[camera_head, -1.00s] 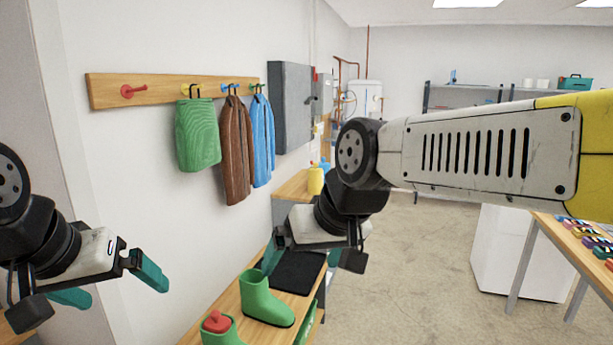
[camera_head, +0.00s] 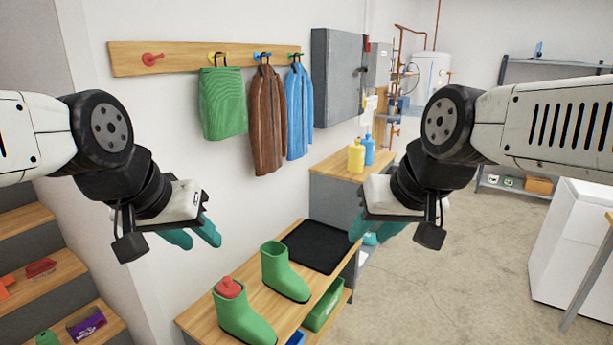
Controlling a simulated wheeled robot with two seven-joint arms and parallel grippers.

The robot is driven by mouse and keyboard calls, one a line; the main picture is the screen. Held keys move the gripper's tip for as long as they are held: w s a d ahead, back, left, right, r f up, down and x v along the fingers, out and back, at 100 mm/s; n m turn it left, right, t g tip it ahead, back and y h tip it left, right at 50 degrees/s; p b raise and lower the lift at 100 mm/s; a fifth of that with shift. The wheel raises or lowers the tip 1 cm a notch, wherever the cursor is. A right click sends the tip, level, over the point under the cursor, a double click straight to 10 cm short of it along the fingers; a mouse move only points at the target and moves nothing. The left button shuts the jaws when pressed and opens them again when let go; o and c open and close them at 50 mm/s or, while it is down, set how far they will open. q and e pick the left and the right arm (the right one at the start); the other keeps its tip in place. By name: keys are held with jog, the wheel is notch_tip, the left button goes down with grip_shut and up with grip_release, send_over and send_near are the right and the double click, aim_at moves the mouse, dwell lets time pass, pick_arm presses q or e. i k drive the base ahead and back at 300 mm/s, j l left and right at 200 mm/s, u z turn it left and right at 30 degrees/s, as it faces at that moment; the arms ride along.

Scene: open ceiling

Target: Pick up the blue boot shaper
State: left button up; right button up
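I cannot make out a blue boot shaper for certain. A small blue thing (camera_head: 297,338) shows at the bottom edge, below the bench top, mostly cut off. A red boot shaper (camera_head: 229,287) sticks out of the nearer green boot (camera_head: 245,318) on the wooden bench (camera_head: 203,317). The other green boot (camera_head: 283,273) stands beside it, with no shaper showing. My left gripper (camera_head: 193,236) is open and empty, above and left of the boots. My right gripper (camera_head: 372,230) looks open and empty, above and right of the boots; its fingers are partly hidden.
A black tray (camera_head: 317,246) lies at the bench's far end; a green bin (camera_head: 322,306) sits below. A yellow bottle (camera_head: 356,156) and blue bottle (camera_head: 369,150) stand on a cabinet. Clothes hang from a peg rail (camera_head: 130,59). Steps (camera_head: 40,275) are at left.

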aim_at(369, 144)
jog(key=i+l, duration=0.2)
jog(key=l, duration=0.2)
jog(key=i+l, duration=0.2)
jog(key=l, duration=0.2)
jog(key=i+l, duration=0.25)
jog(key=i+l+u, duration=0.1)
jog(key=l, duration=0.4)
jog(key=i+l, duration=0.45)
jog(key=l, duration=0.35)
jog(key=i+l+u, duration=0.15)
jog(key=i+l, duration=1.4)
jog(key=i, duration=0.7)
